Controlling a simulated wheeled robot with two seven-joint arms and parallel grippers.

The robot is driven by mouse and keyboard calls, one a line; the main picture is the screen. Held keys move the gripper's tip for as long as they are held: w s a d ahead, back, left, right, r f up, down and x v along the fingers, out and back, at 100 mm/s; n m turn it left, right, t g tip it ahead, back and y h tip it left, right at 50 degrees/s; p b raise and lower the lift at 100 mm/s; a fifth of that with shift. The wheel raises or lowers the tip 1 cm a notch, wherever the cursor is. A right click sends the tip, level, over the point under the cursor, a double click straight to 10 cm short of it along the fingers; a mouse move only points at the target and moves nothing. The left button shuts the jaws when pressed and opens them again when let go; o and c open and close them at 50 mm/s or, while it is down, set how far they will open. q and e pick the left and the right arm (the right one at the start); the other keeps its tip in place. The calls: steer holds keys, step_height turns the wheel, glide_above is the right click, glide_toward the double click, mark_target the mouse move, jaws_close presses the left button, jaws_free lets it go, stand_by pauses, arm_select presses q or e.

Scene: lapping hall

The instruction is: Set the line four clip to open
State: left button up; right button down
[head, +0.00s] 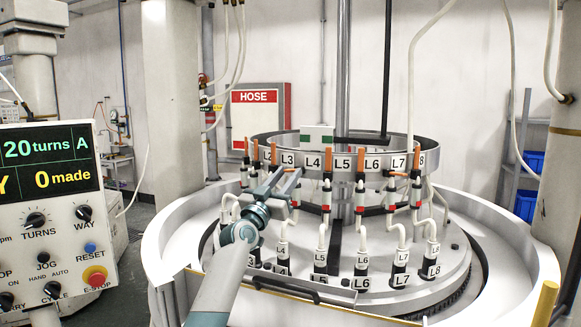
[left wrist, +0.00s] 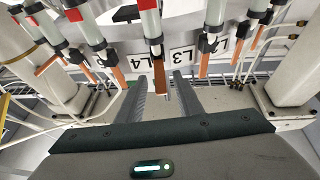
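The lapping ring (head: 300,142) carries labels L2 to L8, with a row of clips with orange levers under it. My left gripper (head: 287,178) reaches in from the lower left to the clip beside the L4 label (head: 312,161). In the left wrist view its two fingers (left wrist: 161,98) are apart, one on each side of an orange lever (left wrist: 159,80). That lever belongs to a red-and-white clip (left wrist: 149,22); it appears to be line four's, partly hidden by my gripper in the head view. Contact with the lever cannot be told. My right gripper is not seen.
Neighbouring clips with orange levers, such as line five's (head: 327,183), stand close to the right. White hoses and labelled fittings rise from the round table (head: 380,297). A control panel (head: 48,215) stands at the left, and a yellow post (head: 546,303) at the right.

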arm_select(q)
steer(key=shift+x, duration=0.9)
steer(key=shift+w+d+r+p, duration=0.1)
steer(key=shift+w+r+p, duration=0.05)
steer(key=shift+w+p, duration=0.2)
jaws_close()
